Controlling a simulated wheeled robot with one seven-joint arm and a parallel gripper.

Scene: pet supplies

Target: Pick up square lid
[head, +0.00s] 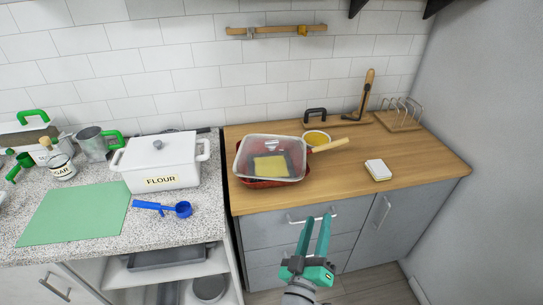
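A clear, square lid (247,147) with a pale rim lies tilted over a red pan (262,184) on the wooden counter. A small metallic fitting shows near its far side. A yellow square and a dark area show through the clear surface. The lid hides most of the pan. My gripper (316,217) is in front of the counter's front edge, lower right of the lid and apart from it. Its two teal fingers point up in the picture, with a gap between them and nothing held.
A yellow bowl (317,139) and a wooden handle (330,145) sit close to the lid's right. A white-topped block (378,169) lies farther right on the wooden counter (425,172). A white flour box (160,164) stands left. Counter near the front right is clear.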

